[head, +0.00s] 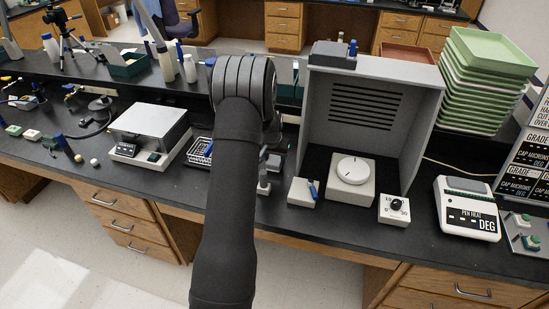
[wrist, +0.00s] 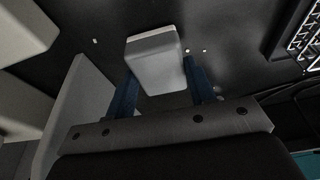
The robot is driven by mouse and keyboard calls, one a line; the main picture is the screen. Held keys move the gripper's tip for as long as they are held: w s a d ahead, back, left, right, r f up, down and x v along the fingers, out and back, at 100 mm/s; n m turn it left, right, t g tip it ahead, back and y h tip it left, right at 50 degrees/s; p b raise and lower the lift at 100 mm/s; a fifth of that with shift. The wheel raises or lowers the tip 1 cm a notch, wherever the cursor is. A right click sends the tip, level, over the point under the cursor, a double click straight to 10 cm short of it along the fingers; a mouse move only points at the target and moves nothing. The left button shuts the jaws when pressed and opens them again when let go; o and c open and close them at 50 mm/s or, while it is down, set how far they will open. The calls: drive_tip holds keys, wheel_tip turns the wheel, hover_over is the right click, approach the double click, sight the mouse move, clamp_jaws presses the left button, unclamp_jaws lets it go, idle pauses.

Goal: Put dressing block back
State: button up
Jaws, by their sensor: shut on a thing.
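A pale grey block, which I take to be the dressing block (wrist: 155,50), is between the two blue fingers of my gripper (wrist: 162,88) in the wrist view. My gripper is shut on it. The block's far end sticks out beyond the fingers, above the dark bench top. In the head view my arm runs up the middle and hides most of the gripper. A small pale and dark shape shows just right of the arm, but I cannot tell which part is the block.
Right of my arm stand a small white block with a blue item (head: 302,192), a white dial unit (head: 352,180) inside a grey hood (head: 408,130), and a knob box (head: 394,210). A balance (head: 150,130) is to the left. The front bench strip is clear.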

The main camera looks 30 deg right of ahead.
drive_tip(key=shift+f, duration=0.15)
drive_tip(key=o, duration=0.9)
drive_tip(key=shift+o, duration=0.2)
drive_tip(key=v, duration=1.2)
